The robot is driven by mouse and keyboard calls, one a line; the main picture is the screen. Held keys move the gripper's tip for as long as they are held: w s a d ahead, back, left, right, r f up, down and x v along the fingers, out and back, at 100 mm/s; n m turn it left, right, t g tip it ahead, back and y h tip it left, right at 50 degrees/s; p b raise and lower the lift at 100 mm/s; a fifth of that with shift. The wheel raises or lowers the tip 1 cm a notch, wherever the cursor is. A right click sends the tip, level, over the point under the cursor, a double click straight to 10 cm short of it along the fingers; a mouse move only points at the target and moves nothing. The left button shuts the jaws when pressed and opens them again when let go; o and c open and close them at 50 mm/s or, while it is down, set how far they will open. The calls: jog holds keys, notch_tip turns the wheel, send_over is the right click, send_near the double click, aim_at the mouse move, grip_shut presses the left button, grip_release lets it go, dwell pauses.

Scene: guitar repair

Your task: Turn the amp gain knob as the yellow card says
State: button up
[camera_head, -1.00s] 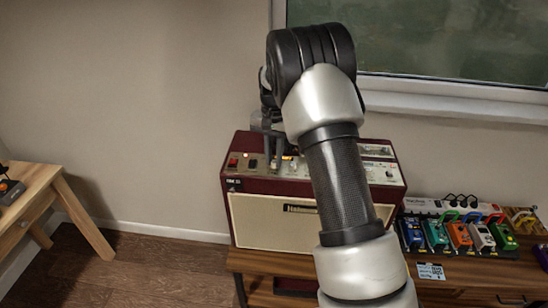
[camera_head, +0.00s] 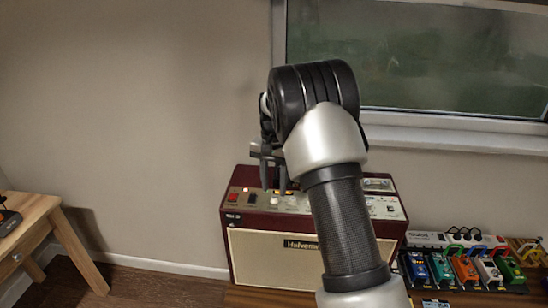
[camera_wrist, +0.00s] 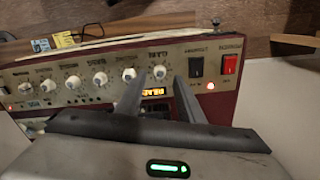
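The amp (camera_head: 300,258) is a dark red box with a cream front and a control panel on top. In the wrist view, its panel (camera_wrist: 55,72) has a row of white knobs. One knob (camera_wrist: 159,72) shows between my fingertips, apart from both as far as I can see; its label is too blurred to confirm as gain. My gripper (camera_wrist: 160,80) is open and empty over the panel; it also shows above the amp's left part in the head view (camera_head: 273,187). A small yellow card (camera_wrist: 64,40) lies beyond the amp in the wrist view, its text unreadable.
A black switch (camera_wrist: 196,67) and a red switch (camera_wrist: 230,64) sit right of the knobs. An orange-lit display (camera_wrist: 154,92) is below the knob. Several coloured pedals (camera_head: 465,269) stand right of the amp. A wooden table (camera_head: 40,222) is at the left.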

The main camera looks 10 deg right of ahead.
aim_at(274, 197)
notch_tip(274, 197, up, 15)
jog(key=shift+f, duration=0.2)
jog(key=s+r+n+t, duration=0.2)
jog(key=s+r, duration=0.3)
jog(key=s, duration=0.4)
jog(key=s+r+n+t, duration=0.1)
jog(key=s+r, duration=0.5)
jog(key=s, duration=0.3)
jog(key=s+f+n+t, duration=0.1)
jog(key=s+f, duration=0.2)
jog(key=s, duration=0.5)
jog(key=s+f+n+t, duration=0.1)
jog(key=s+f+n, duration=0.1)
jog(key=s, duration=0.6)
jog(key=shift+s+a+f+n+t+p, duration=0.3)
jog(key=shift+a+f+p, duration=0.05)
jog(key=shift+f+p, duration=0.1)
